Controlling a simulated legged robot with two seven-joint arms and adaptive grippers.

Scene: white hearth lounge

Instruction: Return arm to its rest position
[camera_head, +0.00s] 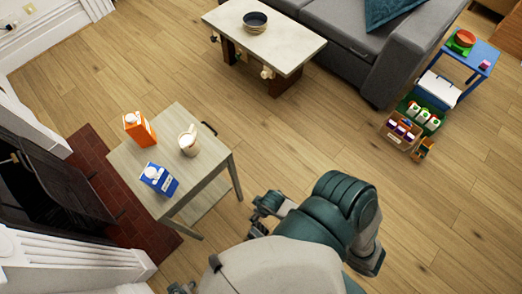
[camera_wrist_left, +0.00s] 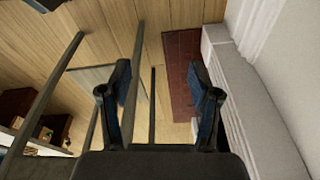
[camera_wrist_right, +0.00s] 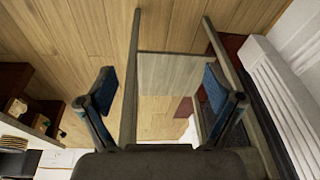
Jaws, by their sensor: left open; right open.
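My right arm is bent, and its gripper (camera_head: 262,212) hangs just right of the small side table (camera_head: 206,179) in the head view. In the right wrist view its fingers (camera_wrist_right: 158,80) are spread with nothing between them. My left gripper (camera_wrist_left: 158,76) is also spread and empty in its wrist view. In the head view only a small dark part of my left arm shows at the bottom edge. Both wrist views look at the side table's legs and lower shelf, which also shows in the right wrist view (camera_wrist_right: 168,70).
A brick hearth (camera_head: 98,160) lies left. A coffee table (camera_head: 268,35), grey sofa (camera_head: 345,35) and toy shelf (camera_head: 437,88) stand beyond. Open floor lies between.

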